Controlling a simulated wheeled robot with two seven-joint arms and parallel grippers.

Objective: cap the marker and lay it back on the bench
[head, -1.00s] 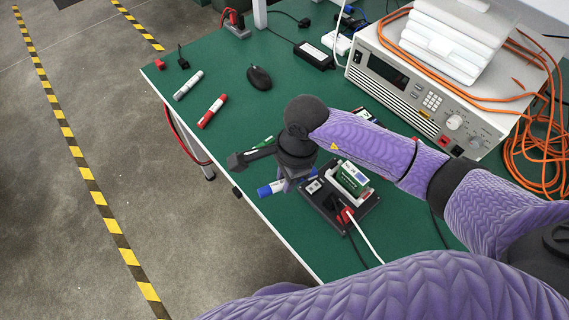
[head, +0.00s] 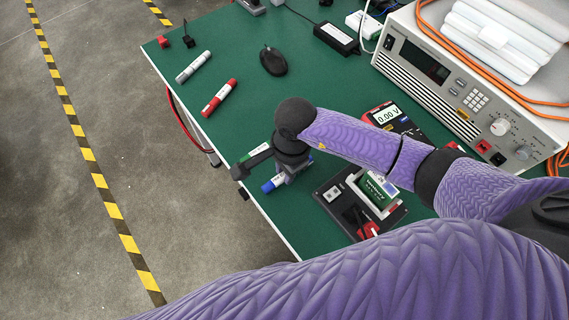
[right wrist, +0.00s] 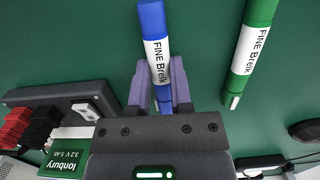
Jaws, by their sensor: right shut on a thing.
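My right gripper (right wrist: 160,78) is shut on the blue marker (right wrist: 157,50), with one finger on each side of it. The marker's blue end and white label stick out past the fingers. In the head view the right gripper (head: 288,172) is at the bench's left edge, and the blue marker's end (head: 273,184) shows below it. The green marker (right wrist: 252,50) lies beside the blue one, apart from the fingers; in the head view the green marker (head: 255,153) is partly hidden by the gripper. I cannot tell whether either has a cap on. My left gripper is not in view.
On the green bench (head: 235,125) lie a red marker (head: 219,97), a grey marker (head: 193,66) and a black mouse (head: 273,61). A battery in a black holder (head: 335,193) stands right of the gripper. A multimeter (head: 388,116) and a bench instrument (head: 450,80) are behind.

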